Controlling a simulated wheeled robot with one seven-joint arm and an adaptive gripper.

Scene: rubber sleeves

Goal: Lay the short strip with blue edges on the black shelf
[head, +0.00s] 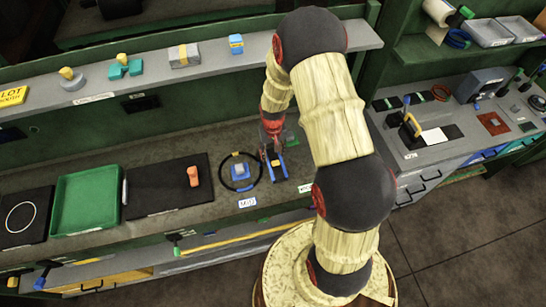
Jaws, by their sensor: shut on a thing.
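My gripper (273,149) is at the end of my arm, which reaches down over the middle of the long grey bench. It is shut on a short dark strip with blue edges (277,164), seen small just below the fingers. I cannot tell whether the strip touches the bench. A flat black panel (150,198) lies on the bench to the left, with an orange piece (194,176) on its right side. No other thing there is clearly a black shelf.
A black ring (257,181) around a blue and grey block (240,171) lies just left of my gripper. A green tray (86,201) stands further left. A raised grey ledge (140,82) with several small items runs behind. A second bench (455,146) is at right.

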